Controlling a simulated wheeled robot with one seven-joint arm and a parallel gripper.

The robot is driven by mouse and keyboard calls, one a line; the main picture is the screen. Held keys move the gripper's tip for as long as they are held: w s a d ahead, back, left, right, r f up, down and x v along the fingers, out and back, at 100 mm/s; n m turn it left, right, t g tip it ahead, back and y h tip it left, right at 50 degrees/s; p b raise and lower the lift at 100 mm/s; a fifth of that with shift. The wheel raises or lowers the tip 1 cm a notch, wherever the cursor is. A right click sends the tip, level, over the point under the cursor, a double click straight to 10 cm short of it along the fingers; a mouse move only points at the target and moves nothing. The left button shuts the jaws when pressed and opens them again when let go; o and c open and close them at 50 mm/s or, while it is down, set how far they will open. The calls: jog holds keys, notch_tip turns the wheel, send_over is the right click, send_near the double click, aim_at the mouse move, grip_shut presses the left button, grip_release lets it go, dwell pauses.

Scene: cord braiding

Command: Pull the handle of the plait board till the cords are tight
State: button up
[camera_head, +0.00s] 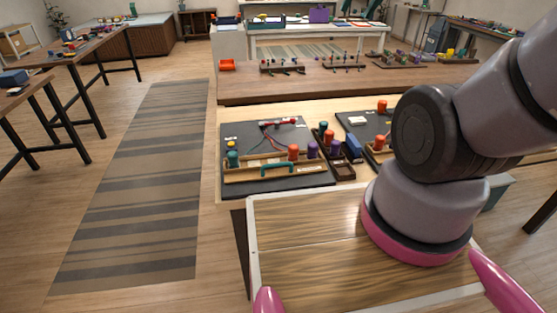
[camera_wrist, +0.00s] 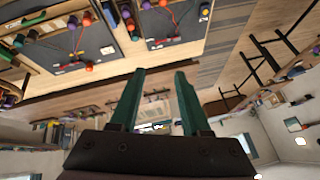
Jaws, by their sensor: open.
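A dark plait board (camera_head: 235,135) lies on the light table in the head view. Across its front runs a wooden bar with teal, orange and purple pegs, and a teal handle (camera_head: 277,170) sits at the bar's front. Thin red and dark cords (camera_head: 273,137) run from a small piece near the board's back. A second dark board (camera_head: 345,118) to the right is partly hidden by my arm. In the wrist view my gripper (camera_wrist: 160,75) has two green fingers spread apart with nothing between them. It is away from the boards, which show at that view's top.
A dark tray (camera_head: 344,172) with several pegs stands between the boards. A wooden panel with a pale rim (camera_head: 254,235) is in front. A brown bench (camera_head: 235,92) with more pegged boards stands behind. A striped rug (camera_head: 135,180) lies on the floor to the left.

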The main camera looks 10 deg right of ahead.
jog(key=w+a+f+n+g+h, duration=0.1)
jog(key=w+a+f+n+g, duration=0.15)
jog(key=w+f+n, duration=0.35)
jog(key=w+a+f+n+g+h, duration=0.1)
jog(key=w+a+f+n+g, duration=0.25)
jog(key=f, duration=0.55)
jog(key=w+a+f+n+g, duration=0.1)
jog(key=a+f+n, duration=0.4)
jog(key=f, duration=0.4)
jog(key=w+a+f+n+g, duration=0.1)
jog(key=a+f+n, duration=0.2)
jog(key=f+n, duration=0.45)
jog(key=shift+m+y, duration=0.3)
jog(key=shift+m, duration=0.1)
jog(key=f, duration=0.3)
jog(key=s+f, duration=0.1)
jog(key=f, duration=0.3)
jog(key=s+f, duration=0.1)
jog(key=f, duration=0.2)
jog(key=shift+s+a+f, duration=0.1)
jog(key=shift+s+f, duration=0.1)
jog(key=shift+f, duration=0.2)
grip_shut()
